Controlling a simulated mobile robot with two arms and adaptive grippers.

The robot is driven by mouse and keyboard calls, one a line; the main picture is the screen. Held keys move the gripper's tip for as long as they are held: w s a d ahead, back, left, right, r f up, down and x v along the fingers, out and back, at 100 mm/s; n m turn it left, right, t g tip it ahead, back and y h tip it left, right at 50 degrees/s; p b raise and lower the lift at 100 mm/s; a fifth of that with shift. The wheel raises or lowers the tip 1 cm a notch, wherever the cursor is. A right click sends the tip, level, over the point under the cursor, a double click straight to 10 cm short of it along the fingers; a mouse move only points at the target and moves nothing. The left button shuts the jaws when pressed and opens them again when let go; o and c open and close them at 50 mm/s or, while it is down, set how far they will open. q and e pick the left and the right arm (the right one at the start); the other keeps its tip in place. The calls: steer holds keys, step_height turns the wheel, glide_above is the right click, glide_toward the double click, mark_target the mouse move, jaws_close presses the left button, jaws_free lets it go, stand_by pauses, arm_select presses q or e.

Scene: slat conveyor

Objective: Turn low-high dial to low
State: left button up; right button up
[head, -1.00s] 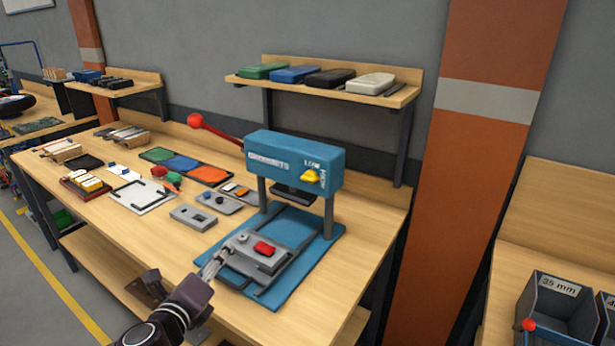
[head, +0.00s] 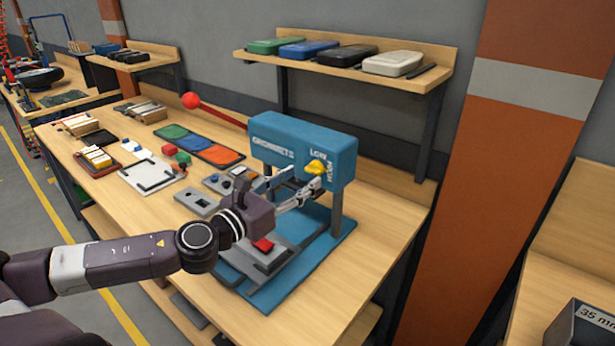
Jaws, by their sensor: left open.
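The low-high dial is a yellow knob (head: 316,167) on the front of the blue press (head: 334,172), at its right end. "LOW" is printed above it and another label, likely "HIGH", runs down its right side. The exact pointing of the knob is too small to tell. My left gripper (head: 303,179) is open, with its fingers spread just in front of and below the dial. One finger comes close to the knob; I cannot tell if they touch. The gripper and arm hide part of the press's front. My right gripper is not in view.
A long lever with a red ball (head: 191,101) sticks out at the press's left. The press's blue base (head: 340,236) carries a grey fixture with a red block (head: 263,244). Trays and small parts fill the bench to the left. A shelf (head: 410,85) with several cases hangs behind.

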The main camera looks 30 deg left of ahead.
mark_target(311, 171)
arm_select(q)
steer(key=shift+w+a+r, duration=0.15)
steer(key=shift+w, duration=0.95)
steer(key=shift+w+d, duration=0.2)
steer(key=shift+w, duration=0.3)
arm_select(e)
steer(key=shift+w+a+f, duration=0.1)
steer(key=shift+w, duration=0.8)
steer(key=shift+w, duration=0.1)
arm_select(q)
steer(key=c, duration=1.1)
steer(key=shift+c, duration=0.2)
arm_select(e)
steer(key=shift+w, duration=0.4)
